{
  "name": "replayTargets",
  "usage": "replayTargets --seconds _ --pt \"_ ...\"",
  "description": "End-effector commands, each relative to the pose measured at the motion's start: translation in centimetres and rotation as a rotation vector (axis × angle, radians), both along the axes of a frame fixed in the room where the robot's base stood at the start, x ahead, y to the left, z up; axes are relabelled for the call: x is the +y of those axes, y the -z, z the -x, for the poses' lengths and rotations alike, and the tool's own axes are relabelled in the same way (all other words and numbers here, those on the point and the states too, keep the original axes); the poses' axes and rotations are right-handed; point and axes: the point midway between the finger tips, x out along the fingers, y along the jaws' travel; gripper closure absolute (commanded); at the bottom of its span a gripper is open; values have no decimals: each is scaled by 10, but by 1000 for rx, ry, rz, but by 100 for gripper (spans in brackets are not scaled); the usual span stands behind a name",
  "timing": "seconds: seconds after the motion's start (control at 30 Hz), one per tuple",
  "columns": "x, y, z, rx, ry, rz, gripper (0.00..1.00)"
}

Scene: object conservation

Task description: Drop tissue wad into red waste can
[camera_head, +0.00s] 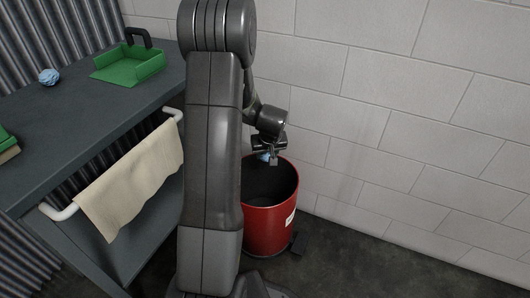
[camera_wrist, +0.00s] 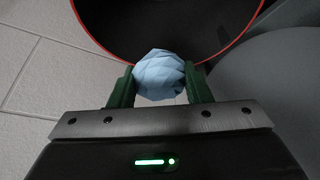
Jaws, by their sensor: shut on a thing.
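A crumpled light-blue tissue wad (camera_wrist: 159,75) is held between the two green fingertips of my gripper (camera_wrist: 160,88) in the wrist view. A second blue wad (camera_head: 48,77) lies on the dark workbench.
The dark workbench (camera_head: 60,130) stands at left. It bears a green dustpan (camera_head: 130,65) and another green item (camera_head: 6,143) at the left edge. A beige towel (camera_head: 133,180) hangs on its white rail. A block wall (camera_head: 400,100) is behind the can; floor is clear at right.

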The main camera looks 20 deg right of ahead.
Motion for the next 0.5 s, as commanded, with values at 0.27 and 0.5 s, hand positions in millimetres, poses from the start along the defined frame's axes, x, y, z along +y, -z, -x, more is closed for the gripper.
replayTargets --seconds 0.27,0.5 --pt "0 36 0 0 2 -1 77" --pt "0 52 0 0 0 1 77"
